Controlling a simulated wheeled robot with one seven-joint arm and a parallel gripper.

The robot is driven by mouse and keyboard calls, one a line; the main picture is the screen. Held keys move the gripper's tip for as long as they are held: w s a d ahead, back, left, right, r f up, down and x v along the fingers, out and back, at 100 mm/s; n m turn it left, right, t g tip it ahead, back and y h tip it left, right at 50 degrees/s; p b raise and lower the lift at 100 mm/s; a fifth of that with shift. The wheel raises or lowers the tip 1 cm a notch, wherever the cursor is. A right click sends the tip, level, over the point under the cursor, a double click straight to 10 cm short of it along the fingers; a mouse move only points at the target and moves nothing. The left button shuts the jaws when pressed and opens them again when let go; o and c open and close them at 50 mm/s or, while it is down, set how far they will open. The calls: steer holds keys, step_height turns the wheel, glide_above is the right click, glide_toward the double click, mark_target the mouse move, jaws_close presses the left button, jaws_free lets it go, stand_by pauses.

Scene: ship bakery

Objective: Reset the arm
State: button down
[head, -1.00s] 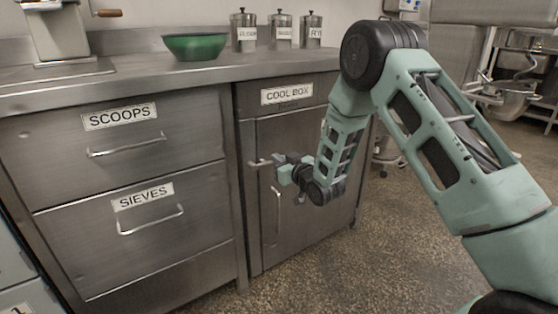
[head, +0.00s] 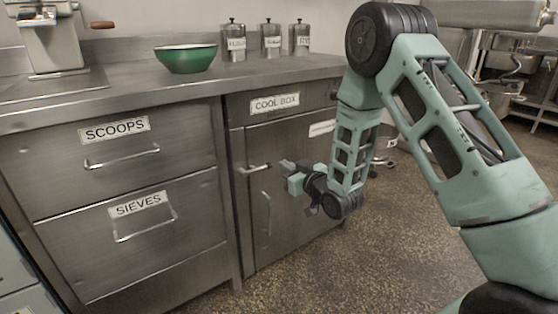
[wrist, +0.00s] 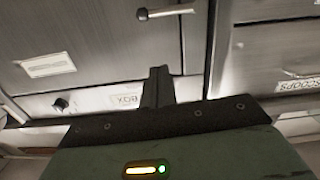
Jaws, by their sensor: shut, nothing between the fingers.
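My gripper (head: 287,165) is in front of the cool box door (head: 290,155) in the head view, at the end of my green arm. Its fingers are together with nothing between them, and it is apart from the door handle. In the wrist view the shut fingers (wrist: 158,88) point toward the cabinet front. The door's upper handle (head: 255,169) is just left of the gripper, and it also shows at the top of the wrist view (wrist: 166,12). The cool box door looks closed.
Left of the cool box are the scoops drawer (head: 120,160) and the sieves drawer (head: 150,230), both shut. A green bowl (head: 186,59) and several metal canisters (head: 271,42) stand on the counter (head: 110,75). The speckled floor (head: 340,270) in front is clear.

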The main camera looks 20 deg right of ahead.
steer(key=shift+s, duration=0.4)
steer(key=s+a+r+n+g, duration=0.2)
steer(key=s+a+g, duration=0.6)
steer(key=s+a, duration=0.6)
steer(key=s+a+r+n+g+h, duration=0.15)
steer(key=s+g, duration=0.25)
steer(key=s, duration=0.8)
steer(key=s+a+r+n+g+h, duration=0.15)
steer(key=s+g, duration=0.35)
steer(key=s, duration=0.7)
step_height(320, 180, up, 31)
steer(key=s+p, duration=0.1)
steer(key=p, duration=2.9)
steer(key=shift+a+m+p, duration=0.2)
steer(key=shift+m+p, duration=0.1)
steer(key=shift+p, duration=0.1)
